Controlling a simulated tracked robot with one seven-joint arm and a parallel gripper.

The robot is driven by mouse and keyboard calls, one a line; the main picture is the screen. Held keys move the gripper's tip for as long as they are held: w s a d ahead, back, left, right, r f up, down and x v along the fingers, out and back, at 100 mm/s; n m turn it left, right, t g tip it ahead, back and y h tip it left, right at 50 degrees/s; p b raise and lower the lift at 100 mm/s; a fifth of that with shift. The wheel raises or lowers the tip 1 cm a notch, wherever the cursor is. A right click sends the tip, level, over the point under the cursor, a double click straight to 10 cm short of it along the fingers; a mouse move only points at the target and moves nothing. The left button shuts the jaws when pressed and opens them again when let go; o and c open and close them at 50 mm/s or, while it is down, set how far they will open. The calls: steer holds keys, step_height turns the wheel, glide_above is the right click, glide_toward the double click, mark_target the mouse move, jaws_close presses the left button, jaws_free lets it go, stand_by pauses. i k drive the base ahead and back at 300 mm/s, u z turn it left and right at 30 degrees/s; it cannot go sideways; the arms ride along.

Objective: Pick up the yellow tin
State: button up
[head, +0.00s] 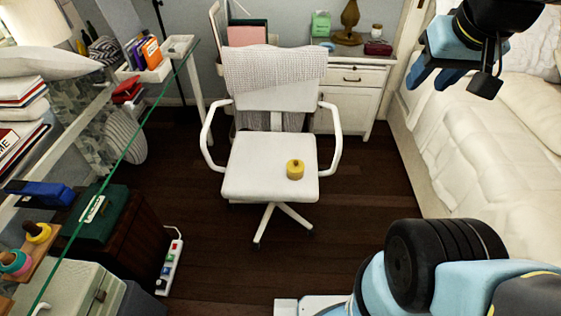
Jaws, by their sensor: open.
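The yellow tin (295,170) is small and round with a darker top. It stands upright on the right front part of the white seat of the office chair (255,165). My gripper (430,82) is at the upper right, above the edge of the bed. Its blue fingers are apart with nothing between them. It is well to the right of the tin and above it, not touching anything that I can see.
The chair's armrests (333,138) rise on both sides of the seat. A bed (465,125) is on the right, a white cabinet (345,98) behind the chair. A glass-edged shelf (125,150) with clutter is on the left. A power strip (170,265) lies on the dark floor (220,250).

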mark_target(293, 176)
steer(key=u, duration=0.5)
steer(key=i, duration=1)
steer(key=z, duration=0.05)
steer(key=k, duration=1)
steer(key=z, duration=0.5)
steer(key=i, duration=0.4)
steer(key=z, duration=0.45)
